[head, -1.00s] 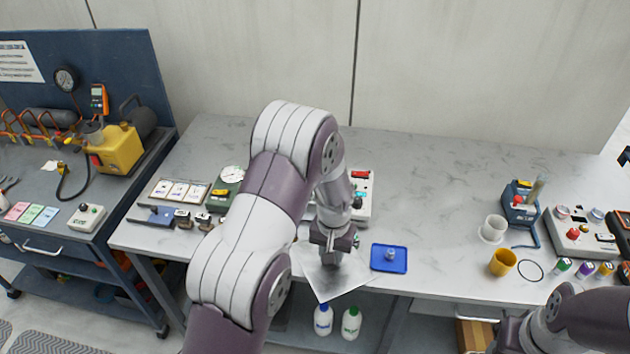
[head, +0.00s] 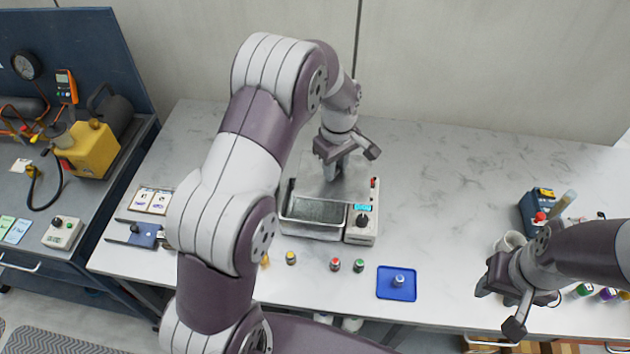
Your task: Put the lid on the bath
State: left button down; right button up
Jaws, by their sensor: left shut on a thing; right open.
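The bath (head: 312,229) is a steel tank with a control unit (head: 362,226) on its right, standing on the table left of the middle. The lid (head: 352,187), a thin grey metal plate, is over the rear part of the bath. The front part of the tank shows uncovered. My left gripper (head: 338,167) is shut on the lid from above. I cannot tell whether the lid touches the bath rim. My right gripper (head: 507,300) is open and empty near the table's front right edge.
Several small capped vials (head: 335,265) stand in front of the bath. A blue tray (head: 384,292) with a small grey piece lies to their right. A white cup (head: 508,241) is partly behind my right arm.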

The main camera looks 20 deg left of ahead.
aim_at(316, 176)
pick_arm(q)
jog(key=a+f, duration=0.1)
jog(key=s+a+f+p, duration=0.1)
jog(key=a+f, duration=0.1)
jog(key=a, duration=0.1)
jog(key=shift+s, duration=0.35)
jog(key=f+p, duration=0.1)
jog(key=f, duration=0.1)
jog(key=f+p, duration=0.1)
jog(key=f, duration=0.1)
jog(key=shift+s+a, duration=0.1)
jog(key=shift+a, duration=0.1)
jog(key=shift+d+f, duration=0.1)
jog(key=shift+f, duration=0.1)
jog(key=shift+f+b, duration=0.55)
jog(key=shift+f, duration=0.1)
jog(key=c, duration=0.9)
grip_release()
